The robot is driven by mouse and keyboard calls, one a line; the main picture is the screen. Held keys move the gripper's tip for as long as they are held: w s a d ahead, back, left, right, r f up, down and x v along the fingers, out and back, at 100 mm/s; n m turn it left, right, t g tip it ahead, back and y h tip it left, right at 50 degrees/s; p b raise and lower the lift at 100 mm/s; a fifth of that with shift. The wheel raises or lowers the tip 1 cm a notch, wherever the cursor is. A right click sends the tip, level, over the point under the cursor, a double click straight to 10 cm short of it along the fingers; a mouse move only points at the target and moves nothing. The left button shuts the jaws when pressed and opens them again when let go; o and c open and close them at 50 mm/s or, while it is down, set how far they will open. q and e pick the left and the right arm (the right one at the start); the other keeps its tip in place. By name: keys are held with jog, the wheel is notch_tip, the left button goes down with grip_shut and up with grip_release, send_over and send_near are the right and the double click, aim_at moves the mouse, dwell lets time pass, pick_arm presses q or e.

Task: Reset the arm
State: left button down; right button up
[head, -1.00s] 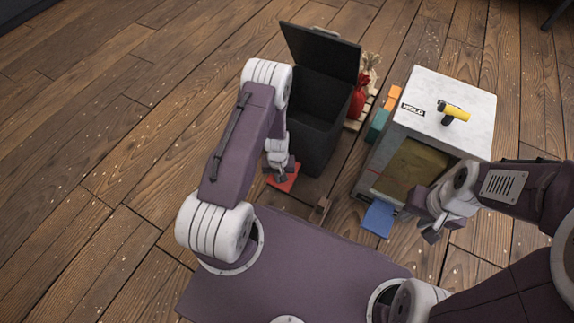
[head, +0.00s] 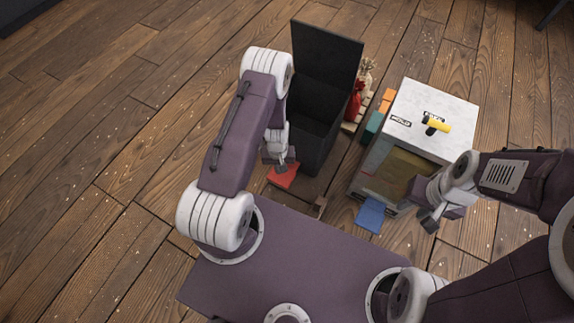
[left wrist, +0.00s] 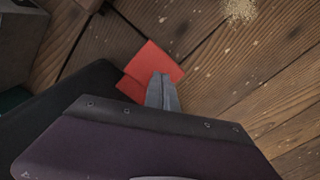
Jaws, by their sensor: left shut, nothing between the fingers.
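My left gripper (head: 281,164) is shut and empty, beside the near left side of the black bin (head: 314,140). In the left wrist view its closed fingertips (left wrist: 162,92) show over a red flat piece (left wrist: 152,62) on the floor. The red piece also shows in the head view (head: 283,177), just below the gripper. My right gripper (head: 425,214) is at the right, in front of the white-topped cabinet (head: 433,107); its finger opening is too small to tell.
The bin's lid (head: 327,56) stands open. Behind it are a red sack (head: 354,100) and an orange block (head: 388,97). A yellow-handled tool (head: 437,126) lies on the cabinet. A blue flat piece (head: 370,214) lies before it. The wooden floor at left is clear.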

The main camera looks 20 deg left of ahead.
dwell(0.5)
pick_arm(q)
notch_tip(320, 180, up, 18)
jog(key=w+d+m+p, duration=0.1)
jog(key=d+m+p, duration=0.1)
jog(key=p, duration=0.3)
jog(key=s+d+r+m+p, duration=0.1)
jog(key=s+r+p, duration=0.15)
jog(key=r, duration=0.45)
jog(key=s+d+r+m+t+p, duration=0.1)
jog(key=s+r, duration=0.3)
jog(key=r, duration=0.3)
jog(key=s+d+r+m+p, duration=0.1)
jog(key=s+r+p, duration=0.15)
jog(key=r, duration=0.45)
notch_tip(320, 180, up, 36)
jog(key=p, duration=3.6)
jog(key=shift+s, duration=0.2)
jog(key=shift+f, duration=0.1)
jog(key=shift+a, duration=0.1)
